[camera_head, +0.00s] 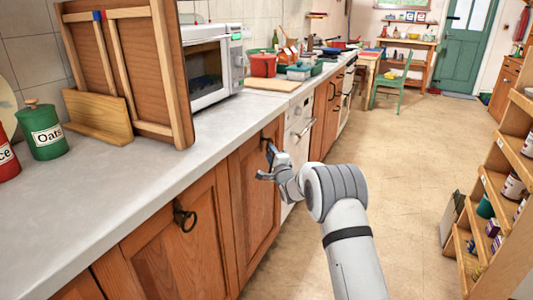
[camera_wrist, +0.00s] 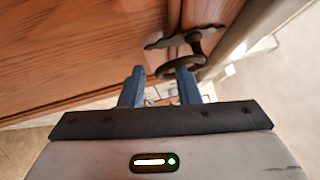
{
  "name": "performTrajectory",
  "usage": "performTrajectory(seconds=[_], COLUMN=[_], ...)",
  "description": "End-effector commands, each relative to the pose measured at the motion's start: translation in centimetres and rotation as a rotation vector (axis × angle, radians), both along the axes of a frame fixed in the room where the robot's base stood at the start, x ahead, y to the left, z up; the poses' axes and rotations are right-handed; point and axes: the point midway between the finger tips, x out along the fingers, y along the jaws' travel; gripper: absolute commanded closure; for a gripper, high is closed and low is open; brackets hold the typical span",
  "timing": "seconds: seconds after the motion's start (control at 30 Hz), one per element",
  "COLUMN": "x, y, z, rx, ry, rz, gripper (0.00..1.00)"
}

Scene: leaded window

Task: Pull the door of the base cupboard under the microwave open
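The wooden base cupboard door (camera_head: 255,195) under the microwave (camera_head: 208,68) looks closed, flush with the cupboard front. Its dark ring handle (camera_head: 265,139) is at the door's upper right. My gripper (camera_head: 266,163) is at the upper right of this door, close to the handle. In the wrist view my gripper (camera_wrist: 160,78) has its two blue fingers apart, with a clear gap. The ring handle (camera_wrist: 172,69) is at the fingertips, partly across the gap and by the right finger. I cannot tell whether a finger passes through the ring or touches it.
A second cupboard door with a ring handle (camera_head: 184,216) is at the near left. A white appliance (camera_head: 298,135) stands just beyond the door. A wooden shelf unit (camera_head: 500,210) with cans is at the right. The floor (camera_head: 390,150) between is clear.

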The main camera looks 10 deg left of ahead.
Motion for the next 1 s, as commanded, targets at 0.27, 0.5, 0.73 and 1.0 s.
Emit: performTrajectory(seconds=[0.27, 0.5, 0.73, 1.0], x=[1.6, 1.7, 1.7, 1.7], y=[0.7, 0.7, 0.7, 0.6], z=[0.2, 0.3, 0.3, 0.2], rx=[-0.002, -0.001, -0.001, -0.001], ry=[-0.001, 0.001, 0.001, 0.001], rz=[0.0, -0.001, -0.002, -0.002], gripper=[0.71, 0.71, 0.86, 1.0])
